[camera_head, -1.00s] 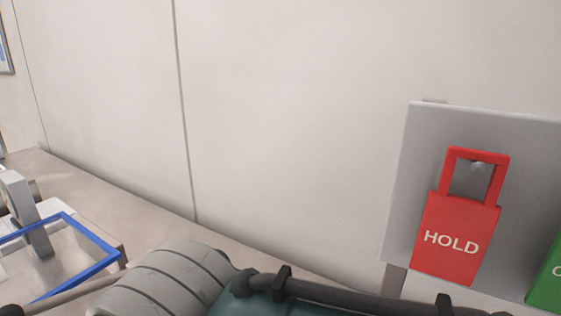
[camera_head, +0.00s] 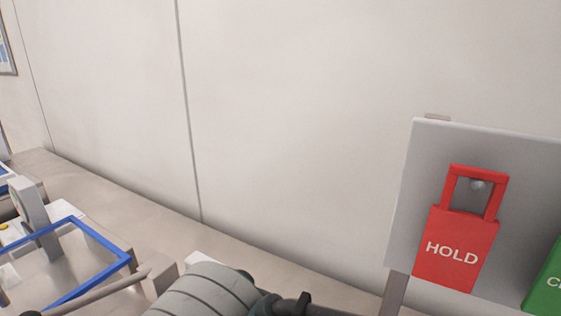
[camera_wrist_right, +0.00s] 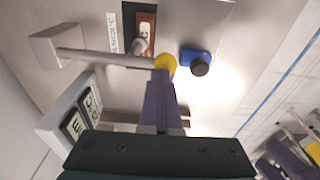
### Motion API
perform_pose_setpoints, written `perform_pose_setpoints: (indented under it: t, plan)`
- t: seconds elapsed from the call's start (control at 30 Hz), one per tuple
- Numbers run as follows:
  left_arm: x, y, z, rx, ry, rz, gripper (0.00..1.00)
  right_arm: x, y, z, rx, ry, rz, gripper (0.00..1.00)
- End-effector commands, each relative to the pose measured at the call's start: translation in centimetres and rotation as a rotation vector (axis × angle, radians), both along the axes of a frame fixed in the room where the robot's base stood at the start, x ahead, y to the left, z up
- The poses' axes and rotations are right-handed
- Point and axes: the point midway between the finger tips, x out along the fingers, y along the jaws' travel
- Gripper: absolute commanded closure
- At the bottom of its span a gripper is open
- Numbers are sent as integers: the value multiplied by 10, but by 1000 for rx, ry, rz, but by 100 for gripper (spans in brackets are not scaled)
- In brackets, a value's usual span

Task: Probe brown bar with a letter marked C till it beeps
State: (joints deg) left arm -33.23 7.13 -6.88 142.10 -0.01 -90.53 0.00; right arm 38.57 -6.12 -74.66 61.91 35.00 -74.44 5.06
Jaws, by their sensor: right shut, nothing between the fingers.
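In the right wrist view, my right gripper (camera_wrist_right: 160,90) has its purple fingers shut and empty, pointing up the picture at a yellow disc (camera_wrist_right: 166,64). I cannot tell whether it touches the disc. A brown bar (camera_wrist_right: 147,20) lies beyond, near the top, beside a white printed label; a grey knob-like end partly covers it. A pale rod (camera_wrist_right: 100,58) runs across from a white block, between the fingers and the bar.
A pale panel (camera_wrist_right: 55,122) with dark tiles marked E and C stands at left in the wrist view. A blue block (camera_wrist_right: 190,56) with a black knob sits right of the fingers. In the head view, a red HOLD tag (camera_head: 455,246) hangs on a grey board; a blue frame (camera_head: 100,237) is at left.

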Motion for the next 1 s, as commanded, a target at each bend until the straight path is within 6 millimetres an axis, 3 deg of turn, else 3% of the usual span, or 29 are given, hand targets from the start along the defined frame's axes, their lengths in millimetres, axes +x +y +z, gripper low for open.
perform_pose_setpoints:
  t: [0.07,0.6,1.0]
  plan:
    - [0,-1,3,-2,0,1,50,-2,-4,-1,-9,9,-5,100]
    - [0,-2,52,-9,0,6,50,22,-15,57,-4,5,-4,100]
    - [0,-1,54,-2,0,1,50,25,-16,61,-1,6,-2,100]
